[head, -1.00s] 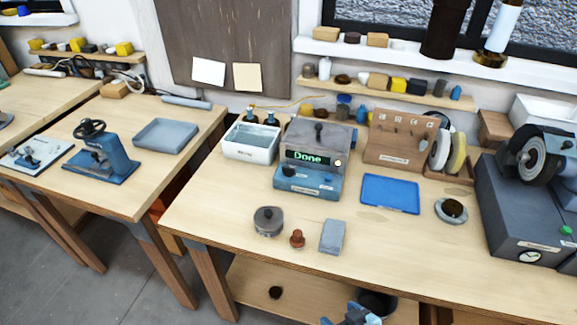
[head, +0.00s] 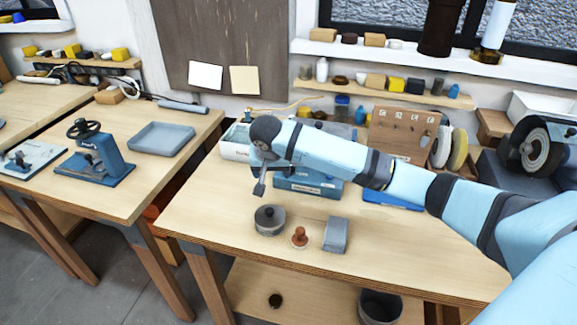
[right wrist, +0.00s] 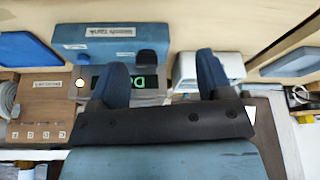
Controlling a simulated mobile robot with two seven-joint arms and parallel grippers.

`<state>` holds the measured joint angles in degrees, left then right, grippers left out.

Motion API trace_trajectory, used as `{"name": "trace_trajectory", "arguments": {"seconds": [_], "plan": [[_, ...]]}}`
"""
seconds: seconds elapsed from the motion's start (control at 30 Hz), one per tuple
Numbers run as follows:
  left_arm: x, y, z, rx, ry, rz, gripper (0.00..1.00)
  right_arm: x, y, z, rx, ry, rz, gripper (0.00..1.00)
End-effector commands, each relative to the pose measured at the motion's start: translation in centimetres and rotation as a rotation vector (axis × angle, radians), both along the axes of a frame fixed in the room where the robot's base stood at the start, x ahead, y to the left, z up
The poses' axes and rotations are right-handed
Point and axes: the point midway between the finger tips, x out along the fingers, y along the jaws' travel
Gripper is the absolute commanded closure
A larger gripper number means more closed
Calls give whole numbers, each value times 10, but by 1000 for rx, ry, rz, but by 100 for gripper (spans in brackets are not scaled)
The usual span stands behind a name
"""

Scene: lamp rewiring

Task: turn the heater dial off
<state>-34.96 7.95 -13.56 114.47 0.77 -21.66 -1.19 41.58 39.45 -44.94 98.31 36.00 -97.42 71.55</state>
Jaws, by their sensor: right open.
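The heater is a grey and blue bench unit. In the head view its blue base (head: 308,184) shows below my right arm, which hides its display and dial. In the right wrist view the unit appears upside down, with its blue front (right wrist: 98,32), a dark round dial (right wrist: 146,57) and a lit green display (right wrist: 143,82) partly behind a finger. My right gripper (head: 259,188) is open and empty, above the bench in front of the heater's left side. In the wrist view its two fingers (right wrist: 162,72) are spread, with the dial between them in the picture, apart from it.
A white tub (head: 234,150) stands left of the heater. A tool board (head: 402,132) and a grinder (head: 535,145) are to the right.

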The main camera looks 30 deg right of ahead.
Motion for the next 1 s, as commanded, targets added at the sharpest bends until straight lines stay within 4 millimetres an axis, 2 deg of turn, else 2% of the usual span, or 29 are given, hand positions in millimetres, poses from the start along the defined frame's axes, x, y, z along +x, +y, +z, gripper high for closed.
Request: {"name": "trace_trajectory", "arguments": {"seconds": [0.03, 0.2, 0.37, 0.47, 0.8, 1.0], "plan": [[0, 0, 0, 0, 0, 0, 100, 13, -18, 17, -13, -14, -66, 28], [-1, 1, -2, 1, 3, 1, 100, 33, -53, 47, -22, -36, -216, 28], [-3, 1, -3, 3, 8, 1, 100, 39, -64, 50, -22, -41, -260, 28], [-3, 2, -4, 4, 10, 1, 100, 41, -68, 39, -23, -40, -261, 28], [-3, 2, -1, 5, 10, 1, 100, 58, -88, -27, -23, -39, -260, 28], [-3, 2, 2, 3, 7, 2, 100, 67, -97, -57, -21, -42, -258, 28]]}}
